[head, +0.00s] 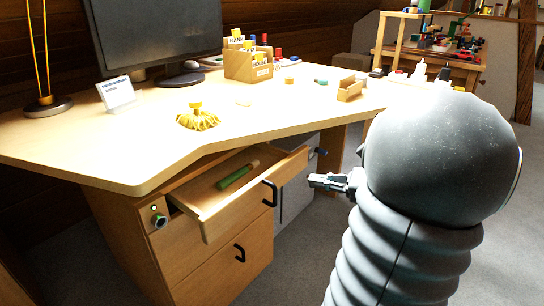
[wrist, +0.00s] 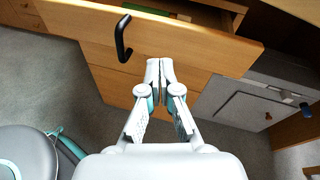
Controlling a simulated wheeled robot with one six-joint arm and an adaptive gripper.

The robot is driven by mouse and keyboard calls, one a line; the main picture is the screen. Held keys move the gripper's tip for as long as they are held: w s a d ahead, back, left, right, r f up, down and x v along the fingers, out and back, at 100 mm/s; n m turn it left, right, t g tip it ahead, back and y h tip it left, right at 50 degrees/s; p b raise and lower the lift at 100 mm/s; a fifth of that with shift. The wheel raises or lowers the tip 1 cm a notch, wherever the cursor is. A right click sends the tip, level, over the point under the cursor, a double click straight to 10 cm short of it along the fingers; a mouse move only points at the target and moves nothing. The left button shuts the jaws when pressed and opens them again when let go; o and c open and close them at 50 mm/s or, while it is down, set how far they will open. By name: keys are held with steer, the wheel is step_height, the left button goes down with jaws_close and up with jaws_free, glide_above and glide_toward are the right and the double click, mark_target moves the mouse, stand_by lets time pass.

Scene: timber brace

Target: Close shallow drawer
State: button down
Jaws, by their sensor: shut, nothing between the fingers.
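The shallow drawer (head: 254,193) is pulled out from under the desk in the head view. A green stick-like item (head: 237,175) with a light tip lies inside it. Its front panel carries a black handle (head: 270,194). In the wrist view the drawer front (wrist: 190,38) spans the top, with the handle (wrist: 123,38) left of the fingers. My gripper (head: 318,181) is shut and empty, to the right of the drawer front in the head view. In the wrist view the fingertips (wrist: 160,66) point at the drawer front's lower part; I cannot tell if they touch.
Below is a closed deeper drawer (head: 232,262) with a black handle. A grey cabinet (head: 296,190) stands right of the drawers. The desk top (head: 150,150) holds a monitor, a yellow brush-like item (head: 198,118) and a file box (head: 248,64). Carpet (head: 310,260) is clear in front.

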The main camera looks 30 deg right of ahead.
mark_target(298, 155)
steer(key=s+d+m+t+h, duration=0.2)
steer(key=s+d+m+t, duration=0.15)
steer(key=d, duration=0.55)
steer(key=shift+m+t, duration=0.25)
steer(key=shift+m, duration=0.1)
steer(key=x, duration=0.4)
steer(key=b+x, duration=0.1)
steer(key=x, duration=0.4)
steer(key=b+x, duration=0.1)
steer(key=x, duration=0.4)
steer(key=shift+w+f, duration=0.25)
steer(key=shift+f, duration=0.05)
